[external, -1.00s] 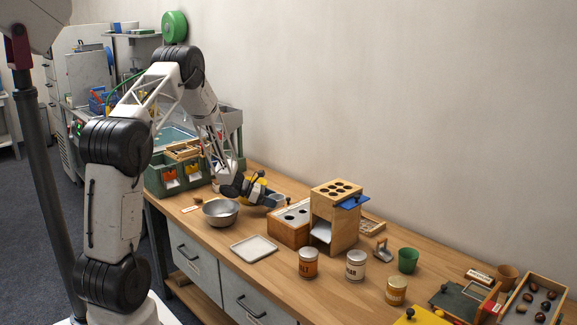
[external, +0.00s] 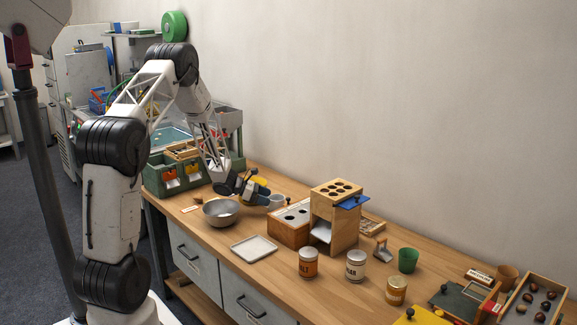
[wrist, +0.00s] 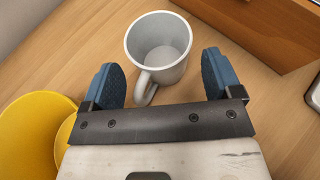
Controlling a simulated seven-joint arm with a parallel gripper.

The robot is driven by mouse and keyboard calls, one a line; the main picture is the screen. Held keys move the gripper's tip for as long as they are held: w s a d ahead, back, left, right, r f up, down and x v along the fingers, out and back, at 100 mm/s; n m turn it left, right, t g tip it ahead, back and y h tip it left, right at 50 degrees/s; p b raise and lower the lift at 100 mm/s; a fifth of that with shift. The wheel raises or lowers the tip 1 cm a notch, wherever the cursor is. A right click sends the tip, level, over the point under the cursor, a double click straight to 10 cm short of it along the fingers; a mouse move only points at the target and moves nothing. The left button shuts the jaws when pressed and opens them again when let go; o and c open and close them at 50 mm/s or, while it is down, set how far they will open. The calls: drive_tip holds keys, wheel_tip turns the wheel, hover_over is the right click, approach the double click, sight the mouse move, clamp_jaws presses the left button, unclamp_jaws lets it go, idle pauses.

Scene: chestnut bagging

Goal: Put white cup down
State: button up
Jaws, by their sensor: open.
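The white cup (wrist: 160,45) stands upright on the wooden table (wrist: 95,45) in the wrist view, and it looks empty. Its handle points toward my gripper (wrist: 160,78). My gripper is open, with one blue fingertip on each side of the handle, apart from it.
A metal bowl (external: 220,212) stands left of my gripper. A yellow object (wrist: 35,130) lies close at the gripper's left in the wrist view. A square tray (external: 254,248) lies in front.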

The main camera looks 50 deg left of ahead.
drive_tip(key=v, duration=0.9)
drive_tip(key=shift+a, duration=0.1)
idle(0.7)
drive_tip(key=s+d+r+m+g+y, duration=0.1)
drive_tip(key=s+d+r+m+g, duration=0.45)
drive_tip(key=d+r, duration=0.65)
drive_tip(key=s+d+r+m+g+y, duration=0.1)
drive_tip(key=s+d+r+m+g, duration=0.1)
drive_tip(key=s+d+r+m, duration=0.9)
drive_tip(key=s+d+r+m+y, duration=0.3)
drive_tip(key=s+d+m, duration=0.2)
drive_tip(key=s, duration=0.6)
drive_tip(key=s+d+r+m+y, duration=0.4)
drive_tip(key=s+d+m, duration=0.2)
drive_tip(key=s, duration=0.5)
drive_tip(key=shift+s+d+r, duration=0.2)
drive_tip(key=shift+d, duration=0.45)
